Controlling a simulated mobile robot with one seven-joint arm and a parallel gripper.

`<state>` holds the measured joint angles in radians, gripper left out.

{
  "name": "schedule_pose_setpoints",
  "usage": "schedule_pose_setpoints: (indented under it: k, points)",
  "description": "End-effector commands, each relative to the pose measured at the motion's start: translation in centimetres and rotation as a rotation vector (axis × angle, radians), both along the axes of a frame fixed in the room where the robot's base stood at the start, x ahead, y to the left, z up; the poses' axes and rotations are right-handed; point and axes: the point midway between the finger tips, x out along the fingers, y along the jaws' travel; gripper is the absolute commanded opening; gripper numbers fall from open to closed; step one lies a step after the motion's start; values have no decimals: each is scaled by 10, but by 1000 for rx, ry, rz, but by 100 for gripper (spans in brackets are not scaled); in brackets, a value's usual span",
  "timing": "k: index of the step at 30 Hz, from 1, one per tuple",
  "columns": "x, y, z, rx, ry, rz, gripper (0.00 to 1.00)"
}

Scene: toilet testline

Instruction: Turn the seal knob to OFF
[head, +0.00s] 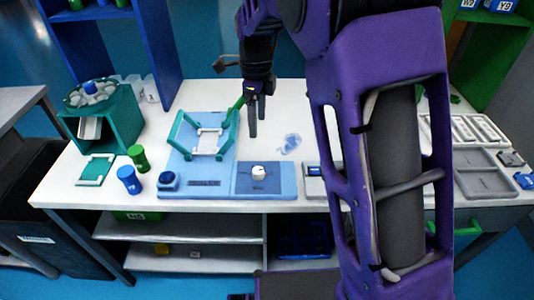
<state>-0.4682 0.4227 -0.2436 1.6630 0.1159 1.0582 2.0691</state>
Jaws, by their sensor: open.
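The seal knob looks to be the small white knob (258,172) on the dark blue panel at the right of a light blue fixture base (221,187). Its markings and pointer direction are too small to read. My gripper (257,117) hangs with its dark fingers pointing down, above and behind the knob in the picture. The fingers are slightly apart with nothing between them. The gripper does not touch the knob. A green frame (187,134) with a white rectangular piece (209,141) stands on the left part of the same base.
A blue cup (129,180), a green cup (138,158) and a teal stand (107,118) are at the left of the white table (107,205). A clear blue piece (290,143) lies right of my gripper. Grey trays (487,175) are at the right. My purple arm hides the table's middle right.

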Motion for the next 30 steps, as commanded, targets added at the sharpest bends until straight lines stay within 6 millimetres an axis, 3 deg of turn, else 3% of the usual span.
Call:
schedule_pose_setpoints:
  k: [8,24,30]
  points:
    - [-3,3,-29,-7,16,13,75]
    - [-3,3,-143,-6,14,13,75]
    - [-3,3,-170,-6,12,13,75]
